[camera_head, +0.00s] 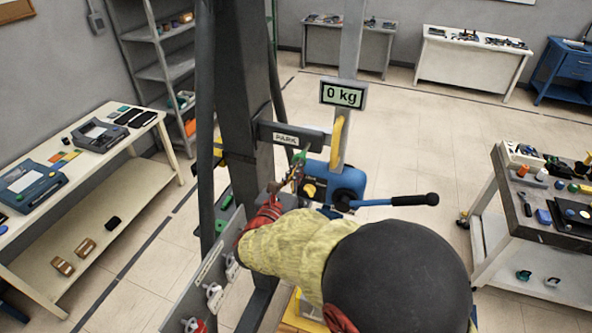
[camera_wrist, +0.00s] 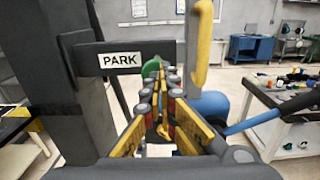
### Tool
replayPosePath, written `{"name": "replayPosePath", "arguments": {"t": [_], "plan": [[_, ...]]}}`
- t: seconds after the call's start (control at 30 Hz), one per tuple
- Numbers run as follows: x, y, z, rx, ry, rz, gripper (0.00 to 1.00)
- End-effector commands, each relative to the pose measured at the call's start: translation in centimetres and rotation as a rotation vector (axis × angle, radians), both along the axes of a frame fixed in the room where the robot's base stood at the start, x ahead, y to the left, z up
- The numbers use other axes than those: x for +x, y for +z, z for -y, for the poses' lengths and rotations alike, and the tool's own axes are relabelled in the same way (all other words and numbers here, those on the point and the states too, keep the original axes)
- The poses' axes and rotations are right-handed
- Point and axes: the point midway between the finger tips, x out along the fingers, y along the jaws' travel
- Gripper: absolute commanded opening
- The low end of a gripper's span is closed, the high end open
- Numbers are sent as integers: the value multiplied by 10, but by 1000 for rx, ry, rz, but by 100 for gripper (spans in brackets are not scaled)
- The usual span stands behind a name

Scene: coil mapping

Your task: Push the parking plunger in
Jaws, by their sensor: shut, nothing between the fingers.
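The parking plunger shows as a green knob (camera_head: 299,158) below the end of the grey arm labelled PARK (camera_head: 290,137) on the dark column. In the wrist view the green knob (camera_wrist: 151,68) is just right of the PARK label (camera_wrist: 121,61), partly hidden behind my fingers. My gripper (camera_head: 295,176) is shut and empty, its fingertips pointing at the knob. In the wrist view my fingertips (camera_wrist: 171,76) overlap the knob's right side. I cannot tell whether they touch it or how far in the plunger is.
A blue unit (camera_head: 347,185) with a black-handled lever (camera_head: 414,200) sits right of my gripper. A yellow hook (camera_head: 337,143) hangs under a display reading 0 kg (camera_head: 343,95). A panel with several hanging padlock-like items (camera_head: 214,293) is at lower left. Workbenches stand left and right.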

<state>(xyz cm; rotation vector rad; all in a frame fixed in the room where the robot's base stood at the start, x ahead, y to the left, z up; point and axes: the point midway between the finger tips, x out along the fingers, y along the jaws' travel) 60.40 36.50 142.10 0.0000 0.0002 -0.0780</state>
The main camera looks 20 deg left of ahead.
Motion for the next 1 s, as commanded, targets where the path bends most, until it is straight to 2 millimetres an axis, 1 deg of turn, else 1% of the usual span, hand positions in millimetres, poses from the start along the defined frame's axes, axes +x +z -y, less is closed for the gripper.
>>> {"name": "replayPosePath", "arguments": {"t": [0.07, 0.17, 0.33, 0.4, 0.47, 0.8, 1.0], "plan": [[2, -1, 0, 1, 0, 0, 0], [11, -2, 1, 1, -2, 1, 0], [38, -4, 4, 2, -4, 1, 0], [46, -4, 4, 0, -2, 0, 0], [50, -3, 5, 0, -1, 0, 0], [51, 0, 4, 0, 0, 0, 0], [47, -1, 1, 1, -3, 0, 0]]}}
